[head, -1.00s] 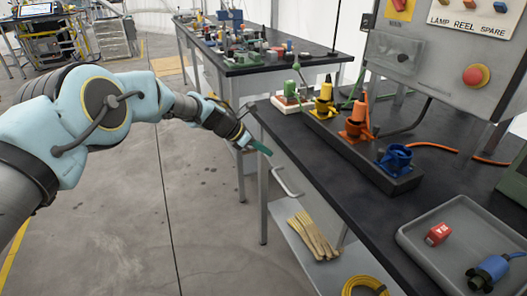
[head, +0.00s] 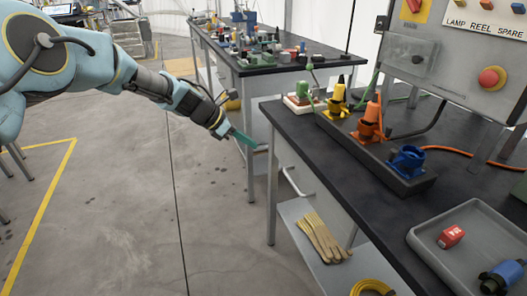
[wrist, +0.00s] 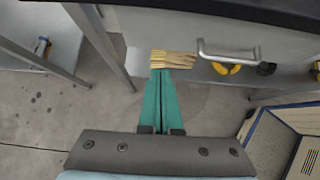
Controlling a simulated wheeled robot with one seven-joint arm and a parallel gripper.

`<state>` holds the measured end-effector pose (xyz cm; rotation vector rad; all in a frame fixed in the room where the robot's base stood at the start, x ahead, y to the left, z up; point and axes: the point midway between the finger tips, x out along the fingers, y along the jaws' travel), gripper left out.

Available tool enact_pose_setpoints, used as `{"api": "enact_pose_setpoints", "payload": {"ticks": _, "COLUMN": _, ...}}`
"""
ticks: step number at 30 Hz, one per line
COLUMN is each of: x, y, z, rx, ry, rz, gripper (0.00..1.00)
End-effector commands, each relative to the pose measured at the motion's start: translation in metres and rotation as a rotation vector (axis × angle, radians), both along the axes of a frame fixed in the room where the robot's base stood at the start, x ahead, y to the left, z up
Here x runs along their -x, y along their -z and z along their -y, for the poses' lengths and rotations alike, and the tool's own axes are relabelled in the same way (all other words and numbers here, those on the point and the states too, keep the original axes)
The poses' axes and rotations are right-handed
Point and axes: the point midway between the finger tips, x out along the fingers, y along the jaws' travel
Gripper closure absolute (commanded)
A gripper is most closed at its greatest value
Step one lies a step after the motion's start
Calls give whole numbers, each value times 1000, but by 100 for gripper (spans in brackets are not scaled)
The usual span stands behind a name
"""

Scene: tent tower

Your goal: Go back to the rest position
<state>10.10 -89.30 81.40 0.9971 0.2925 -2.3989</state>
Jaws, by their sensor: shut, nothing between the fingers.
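My gripper (head: 246,140) has green fingers that lie together with nothing between them. In the head view it hangs over the floor, just left of the near black workbench (head: 300,135) and apart from it. In the wrist view the closed green fingers (wrist: 160,100) point toward the space under the bench. Their tips overlap the tan gloves (wrist: 174,60) in that picture, but the gloves lie on the lower shelf beyond. My arm reaches in from the upper left of the head view.
The near bench holds a dark block (head: 385,160) with coloured plugs and a grey tray (head: 440,262) with a red piece (head: 451,236). A drawer handle (wrist: 228,56) sticks out from its front. A second bench (head: 262,70) stands behind. Open floor (head: 120,200) lies left.

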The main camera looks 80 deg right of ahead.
Motion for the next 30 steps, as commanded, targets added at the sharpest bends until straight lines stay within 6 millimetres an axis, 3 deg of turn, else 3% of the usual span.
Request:
{"api": "enact_pose_setpoints", "payload": {"ticks": 6, "x": -15, "y": -17, "z": -10, "rx": 0, "ry": 1, "rz": 1, "gripper": 100}}
{"api": "enact_pose_setpoints", "payload": {"ticks": 16, "x": -19, "y": -21, "z": -12, "rx": 0, "ry": 1, "rz": 2, "gripper": 100}}
{"api": "enact_pose_setpoints", "payload": {"ticks": 19, "x": -33, "y": -24, "z": -16, "rx": 7, "ry": 1, "rz": 23, "gripper": 100}}
{"api": "enact_pose_setpoints", "payload": {"ticks": 23, "x": -88, "y": -32, "z": -35, "rx": 35, "ry": 13, "rz": 112, "gripper": 100}}
{"api": "enact_pose_setpoints", "payload": {"ticks": 26, "x": -150, "y": -41, "z": -65, "rx": 61, "ry": 32, "rz": 220, "gripper": 100}}
{"api": "enact_pose_setpoints", "payload": {"ticks": 30, "x": -235, "y": -53, "z": -123, "rx": 77, "ry": 75, "rz": 376, "gripper": 100}}
